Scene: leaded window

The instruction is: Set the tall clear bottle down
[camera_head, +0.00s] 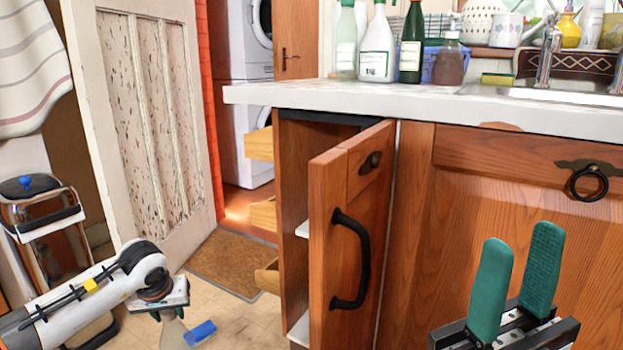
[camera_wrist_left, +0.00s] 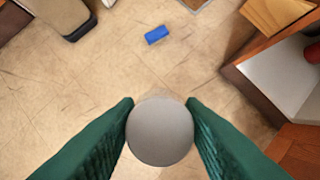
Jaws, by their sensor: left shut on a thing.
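The tall clear bottle (camera_head: 173,334) is held below my left gripper (camera_head: 168,304), low over the floor at the bottom left of the head view. In the left wrist view its round grey top (camera_wrist_left: 160,131) sits between the two green fingers, which are shut on it. The bottle's lower part is hidden, and I cannot tell whether it touches the floor. My right gripper (camera_head: 521,236) is at the bottom right of the head view, its green fingers apart with nothing between them, in front of the wooden cupboard.
A blue block (camera_head: 200,333) lies on the tiled floor (camera_wrist_left: 80,80) near the bottle. The cupboard door (camera_head: 331,240) stands open to the right, with a white shelf inside. A bin (camera_head: 45,230) stands left. Several bottles (camera_head: 377,45) line the white counter (camera_head: 300,95).

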